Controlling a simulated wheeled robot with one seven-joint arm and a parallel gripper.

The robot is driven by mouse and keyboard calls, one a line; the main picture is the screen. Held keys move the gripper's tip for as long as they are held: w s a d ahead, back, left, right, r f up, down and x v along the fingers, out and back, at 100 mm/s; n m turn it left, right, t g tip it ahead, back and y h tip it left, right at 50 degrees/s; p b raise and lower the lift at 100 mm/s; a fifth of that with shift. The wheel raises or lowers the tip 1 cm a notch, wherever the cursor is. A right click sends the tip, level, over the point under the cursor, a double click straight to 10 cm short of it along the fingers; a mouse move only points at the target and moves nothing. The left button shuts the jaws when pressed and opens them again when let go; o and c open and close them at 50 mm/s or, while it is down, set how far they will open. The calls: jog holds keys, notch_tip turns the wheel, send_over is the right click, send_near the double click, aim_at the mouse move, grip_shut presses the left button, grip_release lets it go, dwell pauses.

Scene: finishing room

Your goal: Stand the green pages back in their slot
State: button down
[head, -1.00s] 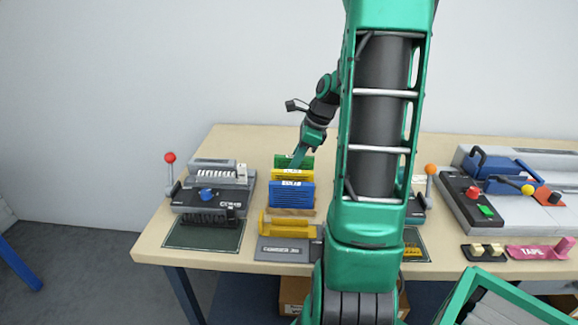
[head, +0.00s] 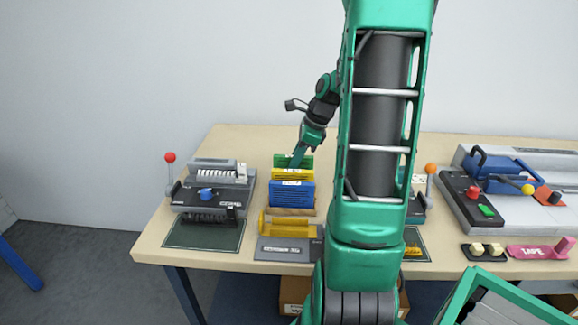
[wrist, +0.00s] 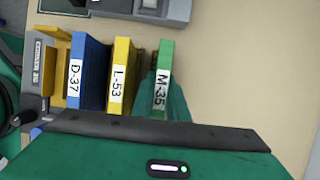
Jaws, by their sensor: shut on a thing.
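The green pages (head: 307,161), labelled M-35 in the wrist view (wrist: 163,72), stand upright at the back of a row, behind the yellow pages (head: 293,176) and the blue pages (head: 292,196). My gripper (head: 297,160) is shut on the green pages from above; a green finger shows beside them in the wrist view. The yellow pages read L-53 (wrist: 121,75) and the blue ones D-37 (wrist: 88,72). A gap separates green from yellow. The wooden rack (head: 292,212) shows below the blue pages; the green pages' lower edge and slot are hidden.
A comb machine (head: 212,195) with a red-knobbed lever (head: 170,158) stands left of the row. A yellow-and-grey holder (head: 288,250) is in front. Another machine is partly hidden behind my arm at right. The table behind the row is clear.

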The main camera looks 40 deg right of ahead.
jog(key=shift+f, duration=0.65)
jog(key=c, duration=2)
grip_release()
jog(key=shift+r, duration=0.1)
jog(key=shift+v, duration=5.4)
jog(key=shift+s, duration=0.1)
